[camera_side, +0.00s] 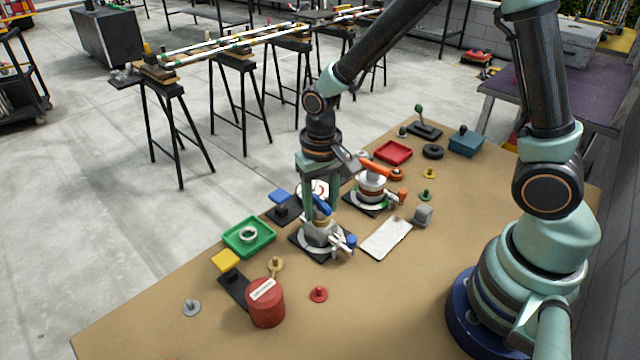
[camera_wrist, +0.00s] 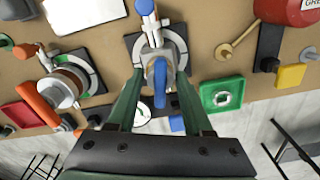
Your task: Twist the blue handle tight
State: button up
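The blue handle (camera_side: 321,205) sits on top of a grey clamp (camera_side: 319,236), which stands on a round white dial with a black square base. In the wrist view the blue handle (camera_wrist: 160,84) points down the picture, toward my gripper's palm. My gripper (camera_wrist: 160,80) is open, with one green finger on each side of the handle and a visible gap on both sides. In the side view my gripper (camera_side: 320,200) reaches down over the clamp from above. Its fingers partly hide the handle there. A blue knob (camera_side: 350,241) sticks out at the clamp's right.
A similar clamp with an orange handle (camera_side: 375,168) stands behind right. A green tray (camera_side: 249,237) with a ring is to the left. A red can (camera_side: 266,303) stands at the front left. A white sheet (camera_side: 387,238) lies right of the clamp. The table's front middle is mostly clear.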

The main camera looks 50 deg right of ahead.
aim_at(321, 201)
jog(key=shift+r, duration=3.75)
jog(key=shift+d+r, duration=0.1)
jog(key=shift+r, duration=0.1)
jog(key=s+d+r+n+t, duration=0.3)
jog(key=s+d+r+t, duration=0.2)
jog(key=r, duration=0.5)
jog(key=shift+s+d+r+n+t, duration=0.3)
jog(key=shift+s+d, duration=0.35)
jog(key=shift+s, duration=0.15)
